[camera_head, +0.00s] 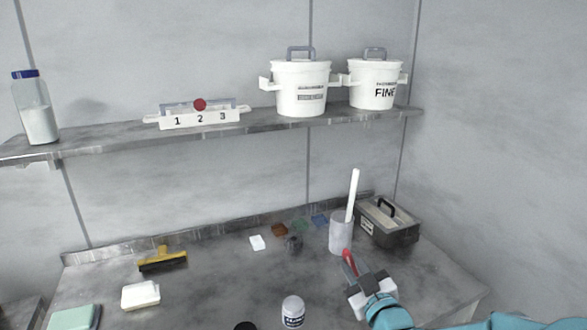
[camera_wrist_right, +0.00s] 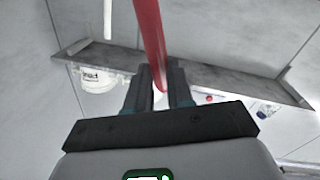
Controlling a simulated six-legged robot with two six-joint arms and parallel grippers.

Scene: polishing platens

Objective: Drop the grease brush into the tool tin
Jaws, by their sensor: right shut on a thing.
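My right gripper (camera_head: 370,280) is shut on a red stick-like handle, which I take to be the grease brush (camera_head: 348,260). The red handle also runs up from between the fingers in the right wrist view (camera_wrist_right: 148,28); I cannot make out bristles. The grey cylindrical tool tin (camera_head: 340,237) stands upright on the bench, with a white stick (camera_head: 352,195) leaning out of it. The red handle overlaps the tin's lower right side in the head view; I cannot tell whether they touch. My left gripper is not in view.
A dark toolbox (camera_head: 390,225) stands right of the tin. Small coloured blocks (camera_head: 280,230) lie to its left. A jar (camera_head: 292,311), a white block (camera_head: 140,296) and a yellow squeegee (camera_head: 162,260) are on the bench. A shelf (camera_head: 250,124) with white pots runs above.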

